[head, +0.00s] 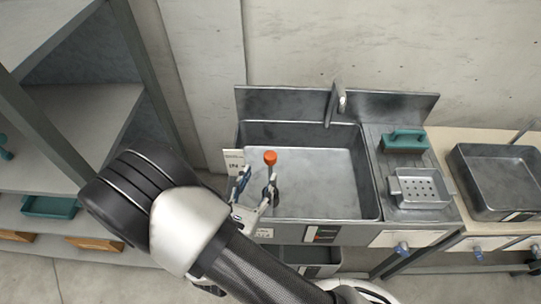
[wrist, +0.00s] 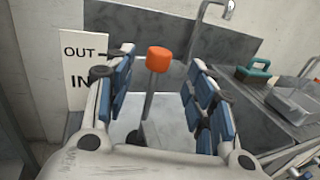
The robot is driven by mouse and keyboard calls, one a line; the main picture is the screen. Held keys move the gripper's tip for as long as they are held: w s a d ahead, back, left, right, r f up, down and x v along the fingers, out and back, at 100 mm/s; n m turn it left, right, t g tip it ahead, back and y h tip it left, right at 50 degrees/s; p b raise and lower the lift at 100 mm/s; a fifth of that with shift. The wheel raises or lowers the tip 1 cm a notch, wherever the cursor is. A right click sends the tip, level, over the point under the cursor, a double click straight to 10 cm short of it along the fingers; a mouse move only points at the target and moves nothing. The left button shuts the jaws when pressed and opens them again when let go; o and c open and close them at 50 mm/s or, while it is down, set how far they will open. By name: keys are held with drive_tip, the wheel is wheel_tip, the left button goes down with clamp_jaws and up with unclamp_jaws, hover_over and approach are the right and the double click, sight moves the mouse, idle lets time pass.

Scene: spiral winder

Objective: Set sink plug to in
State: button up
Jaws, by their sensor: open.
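The sink plug control shows as an orange-red knob (head: 270,157) on a grey stem at the left side of the steel sink (head: 340,205). In the wrist view the orange knob (wrist: 158,58) stands up between my fingers, apart from both. A white sign (wrist: 84,70) behind it reads OUT above IN, and the knob's top is about level with OUT. My gripper (head: 255,185) is open around the knob and stem; its blue-padded fingers also show in the wrist view (wrist: 162,95). The drain itself cannot be made out.
A faucet (head: 339,98) rises at the sink's back. To the right are a teal-handled brush (head: 404,140), a perforated metal tray (head: 419,188) and a steel basin (head: 495,178) on a bench. A shelf unit (head: 75,125) stands at left.

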sight(268, 161)
drive_tip(key=b+x, duration=0.1)
drive_tip(key=x, duration=0.8)
drive_tip(key=shift+w, duration=0.15)
drive_tip(key=shift+c, duration=0.2)
clamp_jaws()
